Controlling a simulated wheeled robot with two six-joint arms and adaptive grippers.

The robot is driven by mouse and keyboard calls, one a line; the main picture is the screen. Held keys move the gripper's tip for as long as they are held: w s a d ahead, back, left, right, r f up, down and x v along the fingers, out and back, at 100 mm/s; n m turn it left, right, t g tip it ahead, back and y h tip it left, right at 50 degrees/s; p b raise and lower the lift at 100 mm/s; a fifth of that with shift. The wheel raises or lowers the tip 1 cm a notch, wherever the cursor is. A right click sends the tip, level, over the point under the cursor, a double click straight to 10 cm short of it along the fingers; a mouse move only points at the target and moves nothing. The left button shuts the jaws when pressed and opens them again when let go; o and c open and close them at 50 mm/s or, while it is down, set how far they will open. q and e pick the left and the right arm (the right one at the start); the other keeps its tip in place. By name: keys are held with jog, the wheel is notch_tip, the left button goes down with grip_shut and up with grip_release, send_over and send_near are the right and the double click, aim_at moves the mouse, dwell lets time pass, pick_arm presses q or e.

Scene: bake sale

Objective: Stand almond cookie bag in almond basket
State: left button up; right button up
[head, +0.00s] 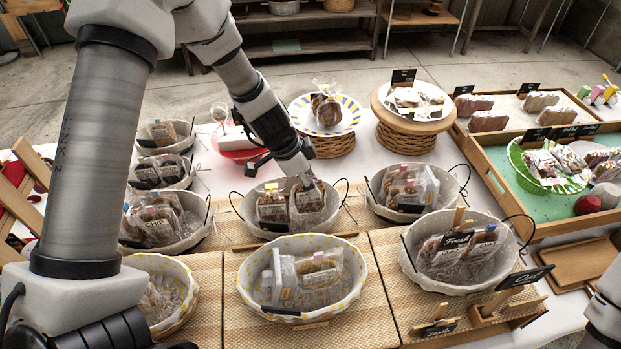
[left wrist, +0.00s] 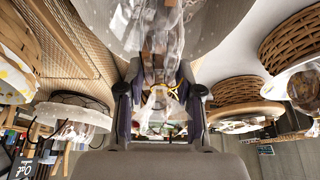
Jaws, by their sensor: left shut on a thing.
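My left gripper (head: 304,180) reaches down over the back middle basket (head: 247,212) and is shut on the top of a clear cookie bag (head: 309,200). The bag is upright, inside the basket's right half, beside another bag (head: 271,208) with a pale label. In the left wrist view the bag (left wrist: 160,60) shows between the fingers of the gripper (left wrist: 160,98). Whether its bottom touches the basket floor is hidden. I cannot read the label of the held bag or tell which basket is the almond one. My right gripper is out of view.
Other lined baskets with bags stand close by: a front one (head: 244,262), a right one (head: 375,186) and a front right one (head: 408,255). A yellow-rimmed plate (head: 346,122) and a wooden cake stand (head: 385,108) stand behind. Part of my right arm shows at the right edge.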

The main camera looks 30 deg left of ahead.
pick_arm(q)
jog(key=shift+f, duration=0.7)
jog(key=shift+f+b, duration=0.6)
jog(key=shift+b, duration=0.45)
jog(key=o, duration=0.9)
notch_tip(320, 180, up, 12)
jog(key=p, duration=0.9)
jog(key=shift+r, duration=0.2)
